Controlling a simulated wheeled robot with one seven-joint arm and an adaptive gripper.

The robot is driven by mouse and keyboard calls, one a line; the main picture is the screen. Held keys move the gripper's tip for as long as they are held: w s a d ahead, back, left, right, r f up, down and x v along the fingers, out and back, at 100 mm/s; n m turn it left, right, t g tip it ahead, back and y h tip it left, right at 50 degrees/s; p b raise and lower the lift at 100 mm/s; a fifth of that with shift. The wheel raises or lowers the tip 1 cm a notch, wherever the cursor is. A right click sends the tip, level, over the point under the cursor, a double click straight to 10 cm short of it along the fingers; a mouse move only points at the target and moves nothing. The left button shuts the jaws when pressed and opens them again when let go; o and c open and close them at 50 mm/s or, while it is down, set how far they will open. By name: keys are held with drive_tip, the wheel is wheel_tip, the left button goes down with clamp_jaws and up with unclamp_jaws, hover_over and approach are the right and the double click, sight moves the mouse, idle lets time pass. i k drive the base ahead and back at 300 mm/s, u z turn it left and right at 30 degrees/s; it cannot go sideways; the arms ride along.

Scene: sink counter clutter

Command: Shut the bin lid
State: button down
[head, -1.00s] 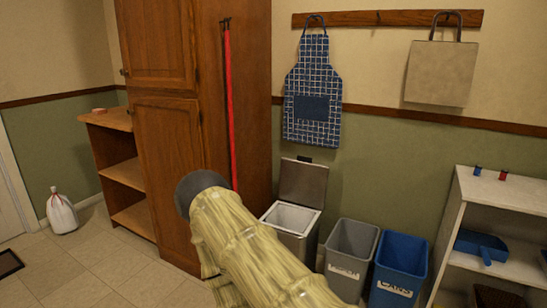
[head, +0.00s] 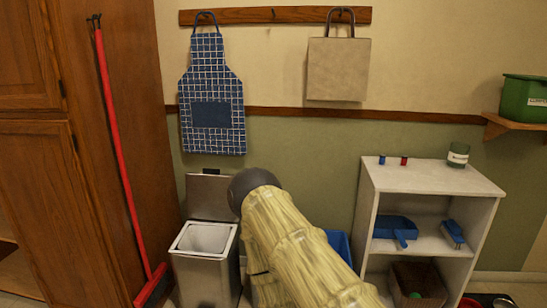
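The bin (head: 203,273) is a square metallic one with a pale inner liner, standing on the floor against the green wall, right of the wooden cabinet. Its lid (head: 211,197) is open, tilted up and back against the wall. My arm, in a bamboo-like covering with a dark rounded joint, reaches across the lower middle of the head view, just right of the bin. The joint overlaps the lid's right edge in the picture; I cannot tell whether they touch. My gripper is not in view.
A red broom (head: 118,165) hangs on the wooden cabinet (head: 45,150) at left. A blue bin (head: 340,243) is mostly hidden behind my arm. A white shelf unit (head: 433,180) with a blue dustpan (head: 396,228) stands right. An apron (head: 212,95) and bag (head: 337,70) hang above.

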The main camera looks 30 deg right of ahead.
sight(207, 196)
drive_tip(key=z, duration=0.25)
drive_tip(key=i, duration=1.45)
drive_tip(key=u, duration=0.7)
